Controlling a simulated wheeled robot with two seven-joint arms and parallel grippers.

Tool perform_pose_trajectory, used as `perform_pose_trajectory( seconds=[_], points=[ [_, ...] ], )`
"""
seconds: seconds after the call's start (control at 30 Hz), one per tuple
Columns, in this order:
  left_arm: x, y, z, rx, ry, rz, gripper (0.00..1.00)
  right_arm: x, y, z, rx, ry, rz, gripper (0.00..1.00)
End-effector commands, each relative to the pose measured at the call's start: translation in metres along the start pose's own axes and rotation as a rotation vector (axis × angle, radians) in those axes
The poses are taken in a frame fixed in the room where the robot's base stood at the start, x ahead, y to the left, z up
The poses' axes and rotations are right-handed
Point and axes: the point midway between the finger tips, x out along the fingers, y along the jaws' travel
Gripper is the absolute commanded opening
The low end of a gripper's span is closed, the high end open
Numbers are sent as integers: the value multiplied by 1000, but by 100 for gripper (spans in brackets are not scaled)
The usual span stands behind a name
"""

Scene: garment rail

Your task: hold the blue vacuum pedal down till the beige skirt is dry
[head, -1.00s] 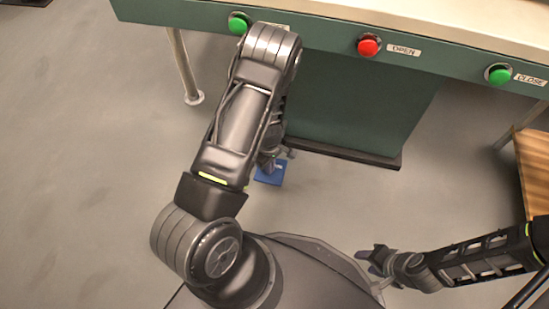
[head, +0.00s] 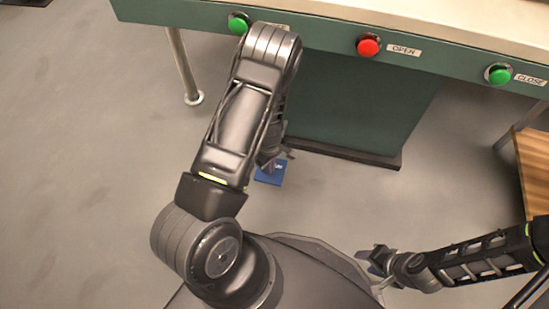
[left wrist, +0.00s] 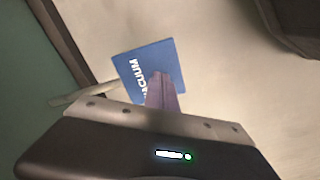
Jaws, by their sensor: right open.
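The blue vacuum pedal (head: 270,178) is on the floor in front of the green cabinet. Its lettering shows in the left wrist view (left wrist: 135,78). My left arm reaches down to it and hides part of it in the head view. My left gripper (left wrist: 161,78) looks shut, its fingers together over the pedal plate with nothing seen between them. Whether the fingertips touch or press the pedal I cannot tell. My right gripper (head: 373,257) is open and empty, low at the right, away from the pedal. The beige skirt is not in view.
A green press table (head: 330,45) has a green button (head: 239,23), a red OPEN button (head: 369,45) and a green CLOSE button (head: 498,74) along its front. Its cabinet (head: 355,105) stands behind the pedal. A wooden surface (head: 535,165) is at the right edge. Floor at left is clear.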

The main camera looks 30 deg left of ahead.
Motion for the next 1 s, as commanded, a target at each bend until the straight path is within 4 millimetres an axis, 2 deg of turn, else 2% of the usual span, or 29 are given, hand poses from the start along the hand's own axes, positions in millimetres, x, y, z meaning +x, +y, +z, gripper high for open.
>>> perform_pose_trajectory(
  seconds=[1.0],
  points=[
    [59,0,0,0,1,0,0,49,15,-5,2,25,0,43]
  ],
)
